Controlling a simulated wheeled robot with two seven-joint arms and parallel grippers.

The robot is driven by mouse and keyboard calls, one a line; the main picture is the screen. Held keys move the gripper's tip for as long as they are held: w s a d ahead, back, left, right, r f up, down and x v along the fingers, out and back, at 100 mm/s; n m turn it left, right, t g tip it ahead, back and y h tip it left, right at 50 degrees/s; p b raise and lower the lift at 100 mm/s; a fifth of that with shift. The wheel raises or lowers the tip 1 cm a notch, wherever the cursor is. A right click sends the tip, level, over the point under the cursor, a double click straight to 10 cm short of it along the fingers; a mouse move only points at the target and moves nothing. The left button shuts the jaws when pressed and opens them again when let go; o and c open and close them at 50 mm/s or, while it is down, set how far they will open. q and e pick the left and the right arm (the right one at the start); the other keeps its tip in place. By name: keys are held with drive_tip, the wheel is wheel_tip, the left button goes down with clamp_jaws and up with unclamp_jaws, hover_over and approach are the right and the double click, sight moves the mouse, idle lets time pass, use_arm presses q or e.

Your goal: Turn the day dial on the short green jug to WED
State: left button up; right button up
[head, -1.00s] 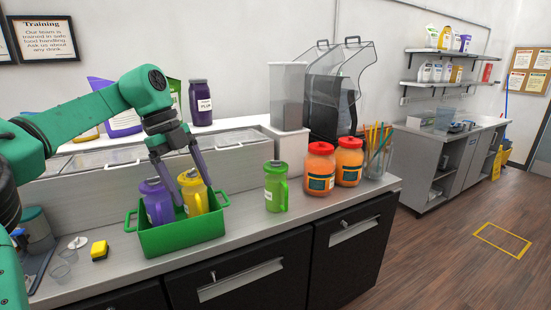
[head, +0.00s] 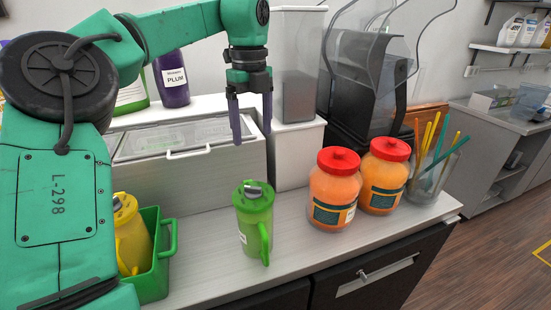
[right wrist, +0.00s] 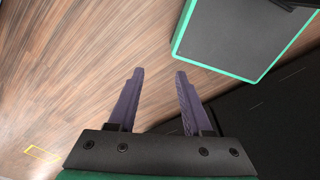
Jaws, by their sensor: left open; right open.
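The short green jug (head: 254,222) stands upright on the counter in the head view, its handle toward the front right. A grey piece, seemingly the dial (head: 253,189), sits on its lid; its lettering is too small to read. My left gripper (head: 252,138) is open and empty, pointing down above and behind the jug, apart from it. My right gripper (right wrist: 160,72) shows in the right wrist view, open and empty over the wooden floor.
A green crate (head: 165,250) with a yellow jug (head: 130,235) stands left of the green jug, partly hidden by my left arm. Two orange jars (head: 335,190) and a glass of straws (head: 432,170) stand to the right. A lidded white bin (head: 190,155) is behind.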

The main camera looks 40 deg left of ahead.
use_arm(q)
drive_tip(key=f, duration=0.2)
drive_tip(key=p, duration=0.1)
approach(252, 187)
drive_tip(key=s, duration=0.2)
drive_tip(key=f, duration=0.2)
drive_tip(key=w+f+p, duration=0.1)
drive_tip(key=f, duration=0.3)
drive_tip(key=shift+w+a+p, duration=0.1)
drive_tip(key=shift+w+p, duration=0.2)
drive_tip(key=shift+p, duration=0.05)
drive_tip(key=f, duration=0.1)
drive_tip(key=w+f, duration=0.1)
drive_tip(key=shift+w+a+f+p, duration=0.1)
drive_tip(key=shift+f+p, duration=0.2)
drive_tip(key=shift+f, duration=0.2)
drive_tip(key=shift+s+d+r, duration=0.2)
drive_tip(key=shift+s+d, duration=0.05)
drive_tip(key=shift+s, duration=0.3)
drive_tip(key=c, duration=0.9)
drive_tip(key=shift+w, duration=0.15)
clamp_jaws()
use_arm(e)
drive_tip(key=r, duration=0.1)
drive_tip(key=s+r, duration=0.1)
drive_tip(key=r, duration=0.1)
drive_tip(key=shift+s, duration=0.3)
